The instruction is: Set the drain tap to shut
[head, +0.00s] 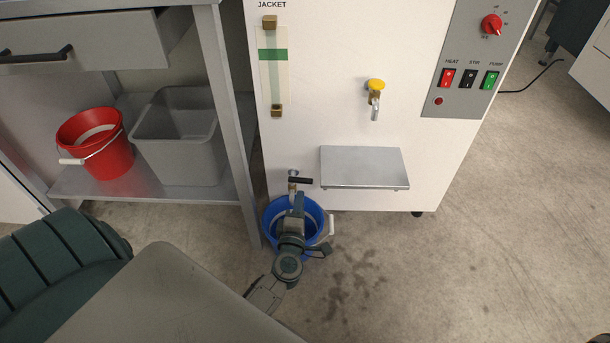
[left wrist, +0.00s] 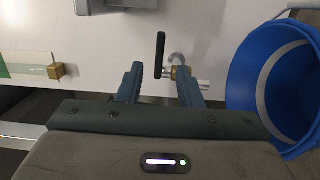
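The drain tap (head: 292,186) is low on the front of the white cabinet, above the blue bucket (head: 269,222). Its black lever (head: 303,181) points right in the head view, crosswise to the tap's short downward spout. My left gripper (head: 298,197) is just in front of the tap, over the bucket, and hides part of both. In the left wrist view, its two fingers (left wrist: 158,78) are apart, with the black lever (left wrist: 160,55) beyond and between the tips. I cannot tell whether they touch it. The brass tap body (left wrist: 181,73) is beside the right finger. My right gripper is out of view.
A metal shelf (head: 365,168) juts out to the right above the tap, below a yellow-knobbed tap (head: 375,87). A bench leg (head: 232,130) stands close on the left. A red bucket (head: 95,150) and grey bin (head: 180,150) sit under the bench. Floor at right is open, with dark spots.

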